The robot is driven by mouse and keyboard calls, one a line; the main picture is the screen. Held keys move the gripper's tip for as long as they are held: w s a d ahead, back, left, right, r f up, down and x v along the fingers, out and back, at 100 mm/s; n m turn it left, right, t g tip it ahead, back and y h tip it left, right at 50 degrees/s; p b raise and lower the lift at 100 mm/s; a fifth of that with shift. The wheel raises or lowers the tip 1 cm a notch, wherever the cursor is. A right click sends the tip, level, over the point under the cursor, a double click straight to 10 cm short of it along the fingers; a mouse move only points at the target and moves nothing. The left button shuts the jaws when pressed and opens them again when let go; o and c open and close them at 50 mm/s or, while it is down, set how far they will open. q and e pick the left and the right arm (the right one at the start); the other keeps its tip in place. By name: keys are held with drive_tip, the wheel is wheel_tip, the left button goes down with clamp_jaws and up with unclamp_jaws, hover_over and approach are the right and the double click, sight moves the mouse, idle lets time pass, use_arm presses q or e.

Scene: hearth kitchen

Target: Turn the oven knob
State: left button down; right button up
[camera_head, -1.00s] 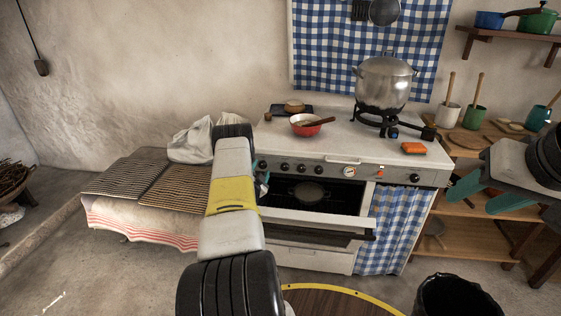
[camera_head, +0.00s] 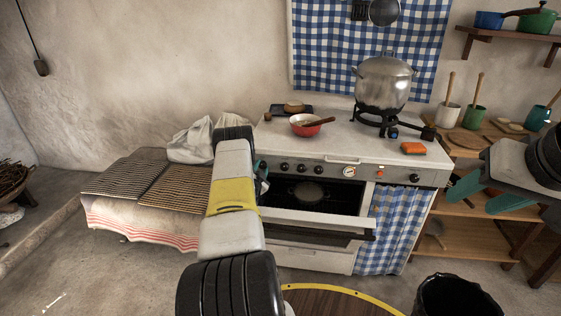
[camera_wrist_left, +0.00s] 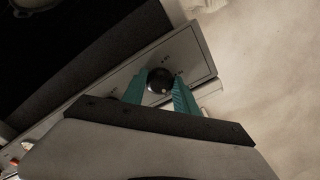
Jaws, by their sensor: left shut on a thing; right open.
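The black round oven knob (camera_wrist_left: 160,80) sits on the grey control panel in the left wrist view, between the two teal fingers of my left gripper (camera_wrist_left: 158,90), which is shut on it. In the head view my left gripper (camera_head: 262,176) shows only partly beside my arm, at the left end of the stove (camera_head: 395,172) front. It covers the leftmost knob there. Several other knobs (camera_head: 300,168) show to its right. My right gripper (camera_head: 470,199) is open and empty at the right, in front of the wooden shelves.
The oven door (camera_head: 315,222) hangs open below the panel, with a pan (camera_head: 306,190) inside. A large pot (camera_head: 384,84), a red bowl (camera_head: 305,128) and an orange cloth (camera_head: 413,148) are on top. A black bin (camera_head: 455,295) and round table (camera_head: 335,302) are in front.

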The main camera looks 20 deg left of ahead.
use_arm(q)
drive_tip(key=n, duration=0.3)
drive_tip(key=shift+n, duration=0.4)
drive_tip(key=n, duration=0.3)
drive_tip(key=shift+n, duration=0.4)
drive_tip(key=n, duration=0.6)
drive_tip(key=shift+d, duration=0.1)
drive_tip(key=c, duration=0.9)
unclamp_jaws()
drive_tip(key=shift+c, duration=0.2)
drive_tip(key=shift+s, duration=0.1)
